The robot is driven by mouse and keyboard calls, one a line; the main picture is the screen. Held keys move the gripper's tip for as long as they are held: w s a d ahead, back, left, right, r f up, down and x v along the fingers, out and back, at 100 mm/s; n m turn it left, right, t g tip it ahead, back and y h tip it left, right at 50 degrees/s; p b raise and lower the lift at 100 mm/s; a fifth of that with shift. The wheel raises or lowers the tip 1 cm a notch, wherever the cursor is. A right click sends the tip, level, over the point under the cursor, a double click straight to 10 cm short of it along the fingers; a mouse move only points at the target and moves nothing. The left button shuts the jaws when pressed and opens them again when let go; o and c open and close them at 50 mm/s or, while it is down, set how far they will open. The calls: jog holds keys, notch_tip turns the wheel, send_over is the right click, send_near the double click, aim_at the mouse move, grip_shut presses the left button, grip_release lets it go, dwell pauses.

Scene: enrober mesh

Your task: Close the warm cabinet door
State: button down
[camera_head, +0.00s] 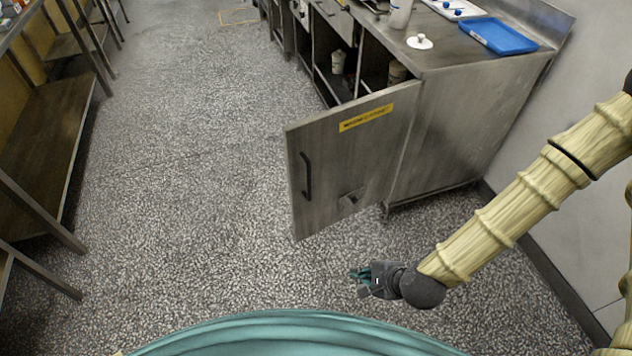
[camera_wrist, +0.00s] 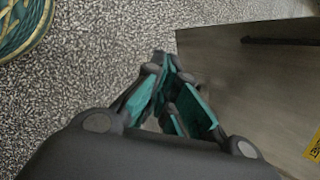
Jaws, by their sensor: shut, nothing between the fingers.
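The warm cabinet door (camera_head: 352,160) stands wide open, swung out from the steel cabinet (camera_head: 455,130). It has a dark vertical handle (camera_head: 306,176) near its free edge and a yellow label (camera_head: 366,117) along its top. My gripper (camera_head: 358,275) is shut and empty, in front of the door and below it in the head view, apart from it. In the wrist view my gripper's teal fingers (camera_wrist: 172,85) point toward the door (camera_wrist: 235,80), whose handle (camera_wrist: 280,41) shows at the upper right.
The cabinet opening shows cups (camera_head: 338,62) inside. On the counter are a blue tray (camera_head: 498,36) and a white lid (camera_head: 419,41). A steel shelf rack (camera_head: 52,120) stands at the left. The speckled floor (camera_head: 185,150) between is clear. A wall is at the right.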

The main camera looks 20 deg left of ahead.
aim_at(316, 168)
jog(key=w+a+r+m+t+y+b, duration=0.2)
jog(key=w+a+r+m+t+b, duration=0.1)
jog(key=w+a+r+m+b, duration=0.35)
jog(key=w+a+r+m+t+y+b, duration=0.35)
jog(key=w+m+b, duration=0.3)
jog(key=w, duration=0.25)
jog(key=shift+g+h, duration=0.25)
jog(key=shift+h, duration=0.2)
jog(key=shift+w+r+b+x, duration=0.15)
jog(key=shift+b+x, duration=0.25)
jog(key=shift+x, duration=1.85)
jog(key=shift+w+r+b+x, duration=0.15)
jog(key=shift+b+x, duration=0.3)
jog(key=shift+x, duration=1.8)
jog(key=shift+w+r+b+x, duration=0.1)
jog(key=shift+r+b+x, duration=0.25)
jog(key=shift+x, duration=1.85)
jog(key=shift+f, duration=0.1)
